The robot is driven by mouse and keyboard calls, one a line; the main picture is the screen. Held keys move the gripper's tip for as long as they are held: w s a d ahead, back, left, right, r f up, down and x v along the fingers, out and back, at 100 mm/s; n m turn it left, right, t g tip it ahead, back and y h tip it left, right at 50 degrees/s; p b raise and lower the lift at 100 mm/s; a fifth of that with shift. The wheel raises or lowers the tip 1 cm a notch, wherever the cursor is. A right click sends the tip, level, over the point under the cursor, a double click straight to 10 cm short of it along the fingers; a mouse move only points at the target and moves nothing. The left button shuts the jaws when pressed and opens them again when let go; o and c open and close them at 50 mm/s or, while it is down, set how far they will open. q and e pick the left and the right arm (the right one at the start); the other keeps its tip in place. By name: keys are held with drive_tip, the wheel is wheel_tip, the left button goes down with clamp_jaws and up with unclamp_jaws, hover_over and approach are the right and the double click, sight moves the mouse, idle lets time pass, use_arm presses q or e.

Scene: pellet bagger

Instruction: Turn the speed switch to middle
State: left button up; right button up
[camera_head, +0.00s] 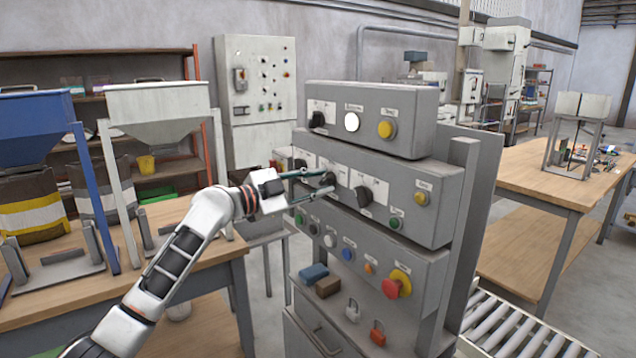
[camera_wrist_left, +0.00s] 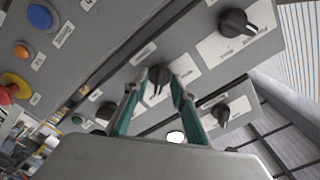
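The grey control panel (camera_head: 345,160) carries several black rotary knobs. My left gripper (camera_head: 326,183) is at its middle box, with its two fingers either side of one black knob (camera_head: 328,179). In the left wrist view this knob (camera_wrist_left: 159,77) shows between the teal fingertips (camera_wrist_left: 157,80), its pointer roughly upright in the picture. The fingers are apart; I cannot tell whether either touches the knob. Another black knob (camera_head: 363,196) is to its right, and one (camera_head: 317,119) is on the top box. The labels are too small to read, so I cannot tell which is the speed switch. My right gripper is not in view.
The top box has a lit white lamp (camera_head: 351,122) and a yellow button (camera_head: 387,129). The lower box has a red emergency stop (camera_head: 391,288) and several buttons. Padlocks (camera_head: 377,333) and small blocks (camera_head: 314,273) lie on a ledge below. A wooden table (camera_head: 215,265) stands left.

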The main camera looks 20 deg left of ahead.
use_arm(q)
drive_tip(key=shift+c, duration=0.4)
clamp_jaws()
drive_tip(key=shift+n, duration=0.6)
drive_tip(key=n+p, duration=0.2)
drive_tip(key=n, duration=0.2)
drive_tip(key=shift+n+p, duration=0.8)
drive_tip(key=shift+n, duration=1.5)
